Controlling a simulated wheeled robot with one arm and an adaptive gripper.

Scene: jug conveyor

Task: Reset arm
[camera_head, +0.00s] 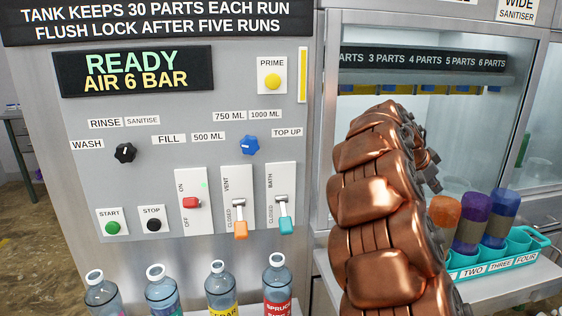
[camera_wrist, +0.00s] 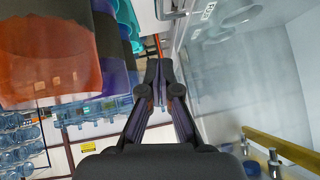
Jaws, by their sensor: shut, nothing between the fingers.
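My gripper (camera_wrist: 160,78) points away from the wrist camera, its dark fingers together with nothing between them. In the head view my copper-coloured arm rises in front of the glass-fronted cabinet (camera_head: 348,110) and hides most of the gripper. In the wrist view an orange jug (camera_wrist: 45,50) looms large and close at the left, apart from the fingers. The head view shows the orange jug (camera_head: 444,215), a purple jug (camera_head: 472,222) and a blue-purple jug (camera_head: 501,218) in a teal rack (camera_head: 540,240) to the right of my arm.
The control panel (camera_head: 190,160) reads READY, AIR 6 BAR, with knobs, switches and levers. Several clear labelled bottles (camera_head: 221,290) stand below it. In the wrist view a misty glass surface (camera_wrist: 235,75) and a yellow bar (camera_wrist: 285,148) lie to the right.

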